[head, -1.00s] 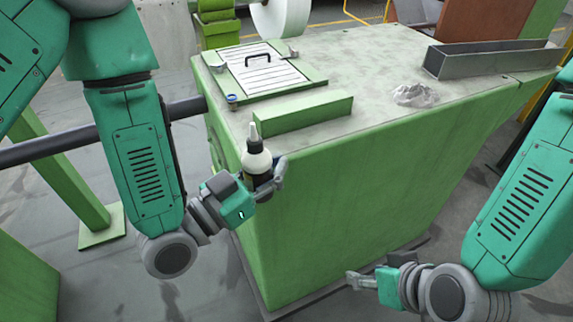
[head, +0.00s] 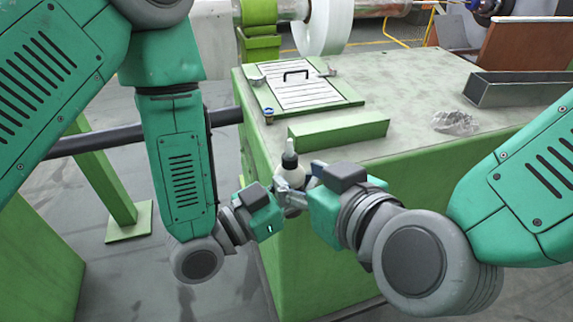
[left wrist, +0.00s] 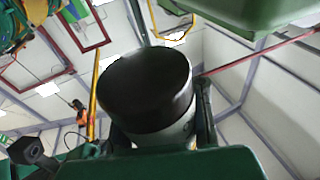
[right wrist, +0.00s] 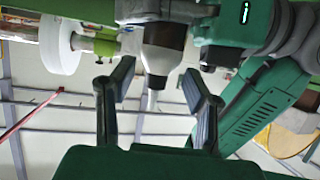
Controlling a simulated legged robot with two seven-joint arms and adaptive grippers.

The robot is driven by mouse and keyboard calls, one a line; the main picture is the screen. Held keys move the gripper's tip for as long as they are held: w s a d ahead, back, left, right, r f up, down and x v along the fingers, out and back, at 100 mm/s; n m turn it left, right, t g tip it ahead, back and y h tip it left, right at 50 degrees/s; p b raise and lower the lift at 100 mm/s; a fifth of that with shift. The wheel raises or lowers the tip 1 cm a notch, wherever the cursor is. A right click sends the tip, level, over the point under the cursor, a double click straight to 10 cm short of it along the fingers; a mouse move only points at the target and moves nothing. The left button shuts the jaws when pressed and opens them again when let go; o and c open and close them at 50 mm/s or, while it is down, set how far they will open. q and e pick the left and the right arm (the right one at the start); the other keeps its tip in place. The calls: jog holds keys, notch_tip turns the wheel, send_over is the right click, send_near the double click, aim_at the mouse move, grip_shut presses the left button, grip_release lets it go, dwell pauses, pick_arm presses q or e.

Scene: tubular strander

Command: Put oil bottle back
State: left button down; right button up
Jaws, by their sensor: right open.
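The oil bottle (head: 290,162) is white with a dark collar and a pale nozzle. It stands roughly upright in front of the green machine. My left gripper (head: 287,197) is shut on its lower part. In the left wrist view the bottle's black base (left wrist: 147,85) sits between the fingers. My right gripper (head: 308,182) is close beside the bottle in the head view and partly hides it. In the right wrist view the right gripper's fingers (right wrist: 158,75) are spread, with the bottle's collar and nozzle (right wrist: 160,60) showing in the gap.
The green machine's grey top (head: 405,95) lies behind the grippers. On it are a hatch with a black handle (head: 296,75), a green block (head: 338,130), crumpled clear material (head: 456,122) and a grey metal channel (head: 515,88). Much of the top is bare.

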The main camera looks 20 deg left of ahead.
aim_at(280, 165)
jog(key=x, duration=0.7)
jog(key=shift+w+a+f, duration=0.2)
jog(key=shift+w+f, duration=0.05)
grip_shut()
pick_arm(q)
jog(key=shift+a, duration=0.1)
jog(key=c, duration=1.5)
grip_release()
jog(key=shift+o, duration=0.2)
